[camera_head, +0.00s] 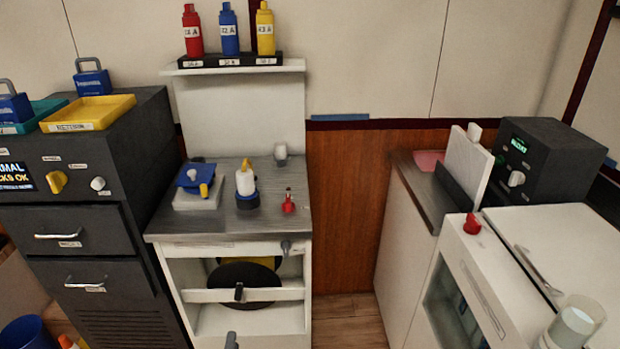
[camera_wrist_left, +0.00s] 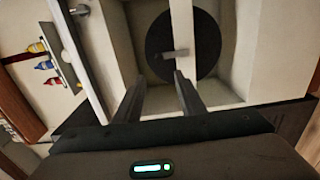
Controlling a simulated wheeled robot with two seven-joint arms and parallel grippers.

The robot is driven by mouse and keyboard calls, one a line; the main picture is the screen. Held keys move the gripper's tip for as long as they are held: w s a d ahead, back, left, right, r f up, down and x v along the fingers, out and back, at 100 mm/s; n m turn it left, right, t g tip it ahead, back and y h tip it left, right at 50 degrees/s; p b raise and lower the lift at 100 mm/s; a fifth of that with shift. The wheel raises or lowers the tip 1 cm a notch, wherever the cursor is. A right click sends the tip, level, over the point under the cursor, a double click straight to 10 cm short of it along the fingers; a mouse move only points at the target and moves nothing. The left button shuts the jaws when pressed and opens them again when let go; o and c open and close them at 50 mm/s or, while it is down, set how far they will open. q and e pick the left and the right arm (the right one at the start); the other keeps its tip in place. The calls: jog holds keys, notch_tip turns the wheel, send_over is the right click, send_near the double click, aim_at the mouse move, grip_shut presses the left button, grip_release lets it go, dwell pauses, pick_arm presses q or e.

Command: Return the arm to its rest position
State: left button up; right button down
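My left gripper (camera_wrist_left: 160,84) shows in the wrist view with its two dark fingers spread apart and nothing between them. It points toward the white open-fronted cabinet (camera_head: 205,319), which holds a black disc (camera_wrist_left: 183,45). A pale bar with a small handle crosses in front of the disc. The fingers look close to the cabinet front, but I cannot tell whether they touch it. In the head view I cannot make out the left gripper clearly. My right gripper is in neither view.
A dark drawer unit (camera_head: 90,262) stands left of the cabinet. The grey worktop (camera_head: 222,222) carries a white-and-blue device, a candle-like part and a red item. Several bottles stand on a shelf (camera_head: 235,68) above. White counters (camera_head: 570,245) stand at right; floor (camera_head: 345,308) shows between.

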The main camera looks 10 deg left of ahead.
pick_arm(q)
jog(key=s+d+f+n+g+h, duration=0.1)
jog(key=s+f+n+g, duration=0.3)
jog(key=s+f+n, duration=0.5)
jog(key=s+d+f+n+g, duration=0.1)
jog(key=s+f+n+g, duration=0.35)
jog(key=f+n, duration=0.9)
jog(key=s+d+f+n+g+h, duration=0.1)
jog(key=s+d+n, duration=0.4)
jog(key=n, duration=0.8)
jog(key=s+d+f+n+g+h, duration=0.2)
jog(key=s+n, duration=0.5)
jog(key=n, duration=0.6)
notch_tip(320, 180, down, 3)
jog(key=d+h, duration=0.1)
jog(key=d, duration=0.1)
jog(key=shift+s+d+r+n, duration=0.15)
jog(key=shift+d+n, duration=0.2)
jog(key=shift+d, duration=0.05)
jog(key=shift+c, duration=0.7)
